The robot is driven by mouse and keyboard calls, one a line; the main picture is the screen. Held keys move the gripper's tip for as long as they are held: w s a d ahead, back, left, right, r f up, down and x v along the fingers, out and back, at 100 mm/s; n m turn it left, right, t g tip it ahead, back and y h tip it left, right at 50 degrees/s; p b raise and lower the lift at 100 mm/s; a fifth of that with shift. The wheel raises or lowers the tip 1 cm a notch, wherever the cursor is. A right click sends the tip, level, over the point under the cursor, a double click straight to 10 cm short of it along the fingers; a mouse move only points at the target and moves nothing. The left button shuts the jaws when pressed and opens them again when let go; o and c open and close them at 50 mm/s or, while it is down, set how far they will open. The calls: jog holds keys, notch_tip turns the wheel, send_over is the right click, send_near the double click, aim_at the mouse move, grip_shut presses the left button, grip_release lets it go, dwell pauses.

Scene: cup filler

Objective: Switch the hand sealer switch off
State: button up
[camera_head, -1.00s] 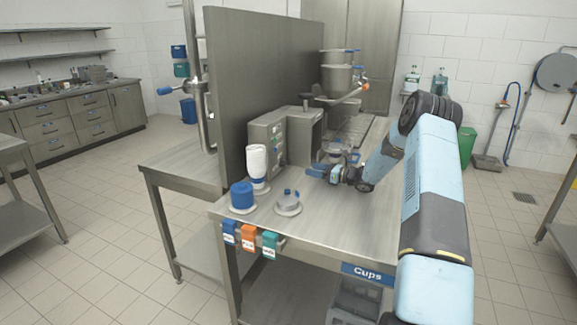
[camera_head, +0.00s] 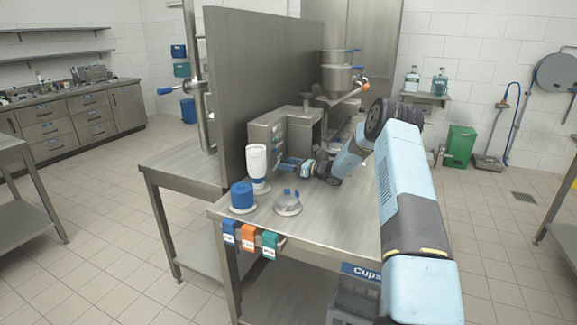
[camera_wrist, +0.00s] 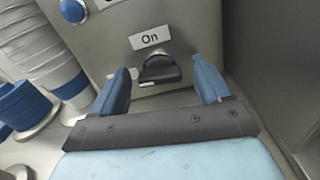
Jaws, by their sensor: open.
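The hand sealer (camera_head: 268,132) is a grey metal box on the steel table, against the upright panel. In the wrist view its front face (camera_wrist: 205,35) carries a black rotary switch (camera_wrist: 160,72) below a white label reading "On" (camera_wrist: 149,38). My gripper (camera_wrist: 165,85) is open, its two blue fingers on either side of the switch. I cannot tell whether the fingertips touch the face. In the head view my gripper (camera_head: 290,164) is low in front of the sealer, and the switch is hidden or too small there.
A blue button (camera_wrist: 73,11) is on the sealer's face at upper left. The table's front right (camera_head: 330,220) is clear.

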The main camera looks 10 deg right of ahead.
jog(key=c, duration=1)
jog(key=shift+n, duration=0.7)
jog(key=shift+c, duration=0.2)
jog(key=o, duration=1)
jog(key=shift+o, duration=0.2)
jog(key=v, duration=1.3)
jog(key=shift+s+d+f, duration=0.1)
jog(key=shift+s+d, duration=0.15)
jog(key=shift+d, duration=0.1)
